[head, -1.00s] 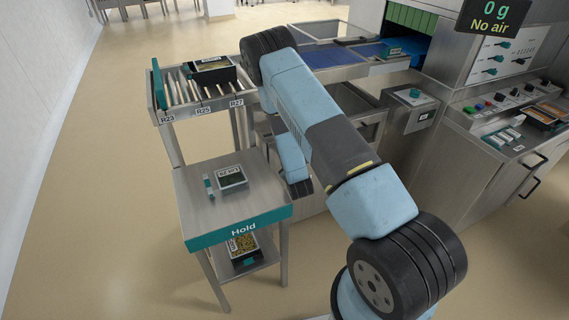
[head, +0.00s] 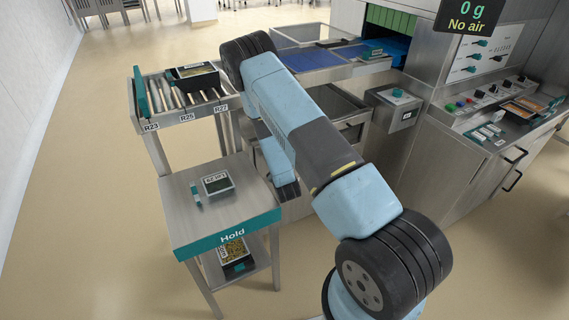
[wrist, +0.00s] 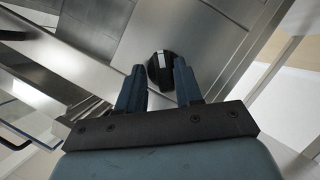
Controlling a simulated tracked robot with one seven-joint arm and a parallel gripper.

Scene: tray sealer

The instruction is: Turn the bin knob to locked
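A round black knob (wrist: 159,72) with a white bar across its face shows in the wrist view, on a grey metal panel (wrist: 125,25). The bar stands close to upright in that picture. My gripper (wrist: 159,77) is open, with one finger on each side of the knob's near part. I cannot tell whether the fingers touch it. In the head view my arm hides the knob. An open metal bin (head: 338,100) shows behind my arm in the head view.
The Hold table (head: 185,215) stands left of my arm, with a small labelled tray (head: 217,184) on top. A roller rack (head: 185,118) stands behind it. The control panel (head: 490,105) is at the right. Open floor lies at the left.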

